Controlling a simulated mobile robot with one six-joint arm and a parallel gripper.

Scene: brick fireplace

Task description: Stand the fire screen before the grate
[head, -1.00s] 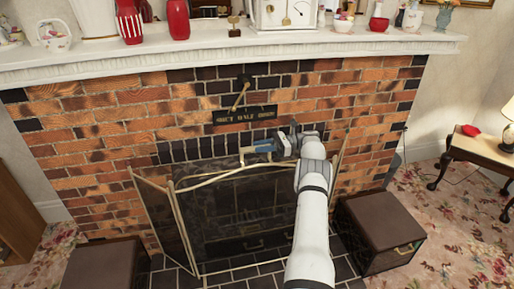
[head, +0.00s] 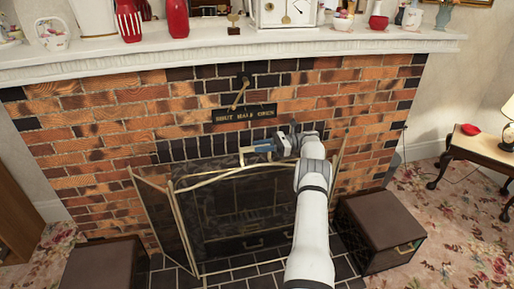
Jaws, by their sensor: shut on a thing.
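The fire screen (head: 180,187) is a folding mesh screen with a brass frame. It stands upright on the dark hearth tiles in front of the grate (head: 245,215), with its left side panel angled outward. The grate shows through the mesh. My gripper (head: 254,150) is at the top middle of the screen, shut on what looks like its brass handle. My white arm crosses in front and hides much of the screen's right side. I cannot tell whether the screen's feet all touch the tiles.
Two brown boxes, one at the left (head: 108,265) and one at the right (head: 380,231), flank the hearth. The mantel (head: 240,46) above carries vases and a clock. A side table (head: 478,148) with a lamp stands at the right. Patterned carpet lies beyond the hearth.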

